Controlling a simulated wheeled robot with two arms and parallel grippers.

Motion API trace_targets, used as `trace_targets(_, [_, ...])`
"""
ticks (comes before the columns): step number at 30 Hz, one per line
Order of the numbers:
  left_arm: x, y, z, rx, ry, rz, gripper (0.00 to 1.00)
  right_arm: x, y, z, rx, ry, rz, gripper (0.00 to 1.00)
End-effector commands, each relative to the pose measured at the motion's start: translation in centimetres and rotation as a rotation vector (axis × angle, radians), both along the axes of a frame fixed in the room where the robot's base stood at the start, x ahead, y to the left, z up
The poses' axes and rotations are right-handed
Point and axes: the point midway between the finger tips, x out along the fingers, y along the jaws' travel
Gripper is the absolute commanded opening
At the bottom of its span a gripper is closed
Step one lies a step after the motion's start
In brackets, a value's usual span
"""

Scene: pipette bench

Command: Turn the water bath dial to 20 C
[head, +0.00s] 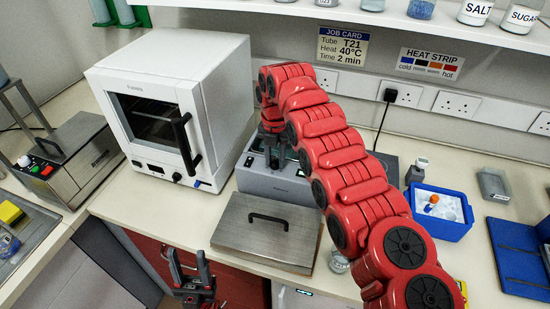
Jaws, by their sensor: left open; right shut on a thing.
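I cannot tell for sure which part is the water bath; no dial scale or setting is readable. My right gripper (271,150) points down at the top of the grey unit, at the end of the red arm. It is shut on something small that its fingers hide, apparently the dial. My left gripper (190,280) is open and empty, low in front of the counter edge.
A white oven (215,80) stands left of the grey unit. A steel device (75,165) with red and green buttons is further left. A blue ice tub (445,229) and a blue rack (520,258) are at right. A shelf (400,18) runs above.

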Motion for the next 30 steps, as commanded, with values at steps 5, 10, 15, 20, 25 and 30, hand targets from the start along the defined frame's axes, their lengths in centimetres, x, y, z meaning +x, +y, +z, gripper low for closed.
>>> trace_targets(5, [0.0,0.0,0.0,0.0,0.0,0.0,0.5,0.0,0.0,0.0,-0.001,0.001,0.0,0.0])
trace_targets(10, [0.0,0.0,0.0,0.0,0.0,0.0,0.5,0.0,0.0,0.0,-0.001,0.001,0.0,0.57])
trace_targets(15, [0.0,0.0,0.0,0.0,0.0,0.0,0.5,0.0,0.0,0.0,0.0,0.0,-0.001,0.64])
trace_targets(20, [0.0,0.0,0.0,0.0,0.0,0.0,0.5,0.0,0.0,0.0,0.0,0.0,-0.001,0.64])
trace_targets(25, [0.0,0.0,-0.3,0.0,0.0,0.0,0.5,0.1,0.2,1.4,-0.001,-0.004,0.0,0.64])
trace_targets(30, [0.0,0.0,1.4,0.0,0.0,0.0,0.5,0.0,0.3,5.6,0.001,-0.003,0.001,0.64])
